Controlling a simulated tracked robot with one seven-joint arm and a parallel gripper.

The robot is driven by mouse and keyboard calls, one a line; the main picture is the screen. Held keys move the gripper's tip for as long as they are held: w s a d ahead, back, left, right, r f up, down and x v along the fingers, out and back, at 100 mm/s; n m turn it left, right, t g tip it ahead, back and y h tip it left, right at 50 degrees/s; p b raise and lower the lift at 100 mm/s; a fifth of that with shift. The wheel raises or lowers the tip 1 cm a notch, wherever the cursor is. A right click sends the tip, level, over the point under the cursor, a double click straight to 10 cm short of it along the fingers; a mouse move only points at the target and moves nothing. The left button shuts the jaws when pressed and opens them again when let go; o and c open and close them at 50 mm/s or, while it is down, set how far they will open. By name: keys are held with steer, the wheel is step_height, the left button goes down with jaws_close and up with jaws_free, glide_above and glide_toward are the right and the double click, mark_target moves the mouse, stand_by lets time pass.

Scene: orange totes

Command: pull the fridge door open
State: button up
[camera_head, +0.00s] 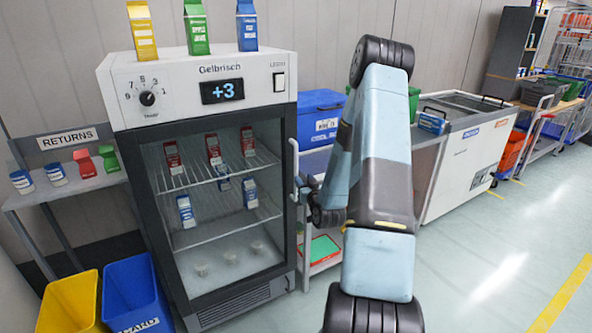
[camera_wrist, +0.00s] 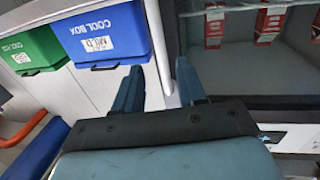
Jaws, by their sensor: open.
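The fridge (camera_head: 185,85) stands left of centre in the head view, with a "+3" display and a dark-framed glass door (camera_head: 230,255) that looks shut. Cartons and small cups show behind the glass. A pale upright handle (camera_head: 294,160) is at the door's right edge. My gripper (camera_head: 303,188) is beside this handle, partly hidden by my own arm. In the wrist view my gripper (camera_wrist: 160,78) is open, its two fingers pointing at the door's edge, with a pale upright strip between them. I cannot tell whether the fingers touch the handle. The fridge door (camera_wrist: 240,80) fills the right side there.
A blue cool box (camera_head: 320,118) sits right of the fridge, and a chest freezer (camera_head: 470,150) is beyond it. A returns shelf (camera_head: 70,185) and yellow (camera_head: 70,305) and blue (camera_head: 135,295) bins stand at left. The floor (camera_head: 500,270) at right is clear.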

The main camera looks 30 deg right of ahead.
mark_target(297, 169)
steer(key=w, duration=0.3)
steer(key=w+d, duration=0.1)
steer(key=w, duration=0.5)
steer(key=shift+w+d, duration=0.3)
jaws_close()
